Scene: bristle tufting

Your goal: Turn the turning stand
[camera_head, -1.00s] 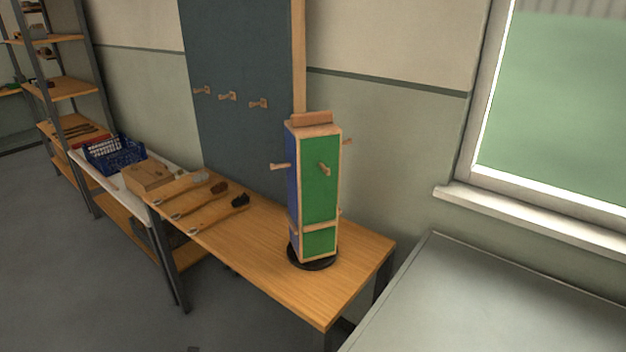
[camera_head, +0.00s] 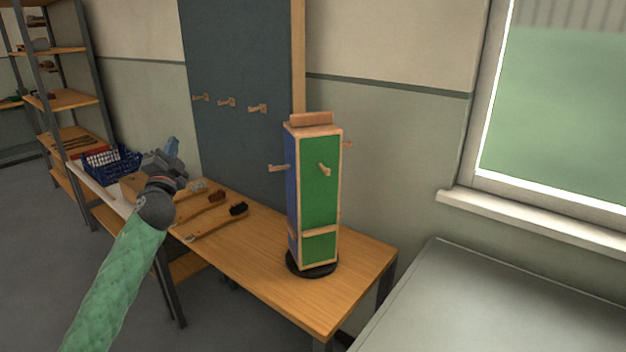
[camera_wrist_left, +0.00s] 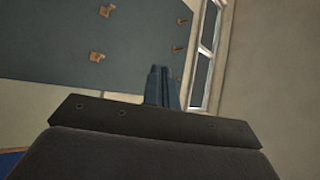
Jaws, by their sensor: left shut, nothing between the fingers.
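The turning stand (camera_head: 320,190) is a tall upright box on a round black base (camera_head: 312,268), near the right end of the wooden table. A green face and a blue face show, with wooden edges and pegs sticking out. A wooden block sits on its top. My left gripper (camera_head: 171,146) is to the left of the stand, well apart from it, raised above the left part of the table. Its blue fingers (camera_wrist_left: 162,87) are shut and empty in the left wrist view. The stand is not in the left wrist view. My right gripper is not in view.
Several brushes (camera_head: 215,212) lie on the table's left part, partly behind my left arm. A blue basket (camera_head: 112,165) stands farther left. A dark board with pegs (camera_head: 235,60) is on the wall behind. A grey surface (camera_head: 480,300) is at right. The table front (camera_head: 285,290) is clear.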

